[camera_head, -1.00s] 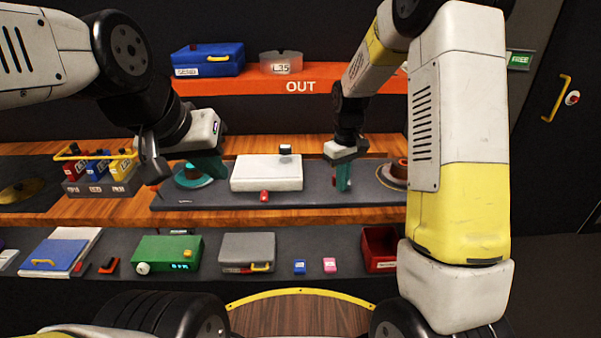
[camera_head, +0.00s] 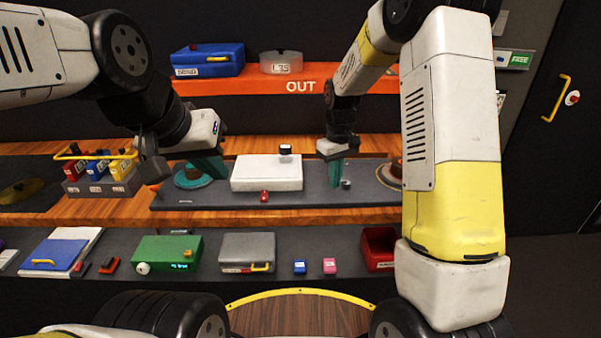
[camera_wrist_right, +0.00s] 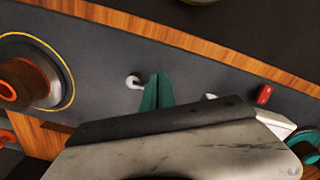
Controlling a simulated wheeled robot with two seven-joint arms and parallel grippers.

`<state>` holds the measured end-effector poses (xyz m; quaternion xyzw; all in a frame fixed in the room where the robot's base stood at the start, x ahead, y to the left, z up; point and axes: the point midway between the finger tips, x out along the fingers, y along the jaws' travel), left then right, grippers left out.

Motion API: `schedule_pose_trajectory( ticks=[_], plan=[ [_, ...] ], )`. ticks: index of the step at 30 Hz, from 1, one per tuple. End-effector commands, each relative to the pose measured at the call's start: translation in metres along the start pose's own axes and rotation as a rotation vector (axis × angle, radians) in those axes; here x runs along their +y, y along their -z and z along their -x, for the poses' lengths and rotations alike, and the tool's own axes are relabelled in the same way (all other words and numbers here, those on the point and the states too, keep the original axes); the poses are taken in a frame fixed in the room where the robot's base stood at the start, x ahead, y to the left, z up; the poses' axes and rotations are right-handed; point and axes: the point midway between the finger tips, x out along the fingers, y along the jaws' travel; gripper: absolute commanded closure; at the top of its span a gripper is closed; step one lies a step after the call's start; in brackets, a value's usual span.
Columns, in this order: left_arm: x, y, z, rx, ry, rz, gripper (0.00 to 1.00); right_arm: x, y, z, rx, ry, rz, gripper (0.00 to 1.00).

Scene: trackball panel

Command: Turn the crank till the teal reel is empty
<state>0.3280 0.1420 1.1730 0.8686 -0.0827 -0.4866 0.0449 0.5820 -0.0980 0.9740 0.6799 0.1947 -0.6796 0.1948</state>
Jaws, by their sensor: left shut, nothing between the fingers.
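The teal reel (camera_head: 190,179) lies on the left of a dark panel (camera_head: 225,199), partly hidden by my left gripper (camera_head: 212,172). This gripper is shut and empty, its teal fingers over the reel; contact is unclear. A white box (camera_head: 266,174) has a dark knob (camera_head: 285,149) at its back and a red piece (camera_head: 264,197) at its front. My right gripper (camera_head: 336,180) points down right of the box; its fingers look together, with nothing seen between. A small pale post (camera_head: 346,184) stands beside its fingertips, also in the right wrist view (camera_wrist_right: 134,82). I cannot tell which part is the crank.
A brown-and-orange reel (camera_wrist_right: 28,82) is at the panel's other end, partly behind my right arm in the head view. An orange OUT shelf (camera_head: 240,87) is behind. A lower shelf holds a green device (camera_head: 166,253), a grey case (camera_head: 247,252) and a red bin (camera_head: 379,248).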

Motion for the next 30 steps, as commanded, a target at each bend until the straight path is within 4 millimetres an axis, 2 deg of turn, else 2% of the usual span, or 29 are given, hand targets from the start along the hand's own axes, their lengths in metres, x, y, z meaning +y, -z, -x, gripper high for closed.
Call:
schedule_pose_trajectory(
  ticks=[30],
  plan=[
    [0.000,0.000,0.000,0.000,0.000,0.000,1.00,0.006,0.024,0.000,-0.001,0.001,-0.001,1.00]
  ],
)
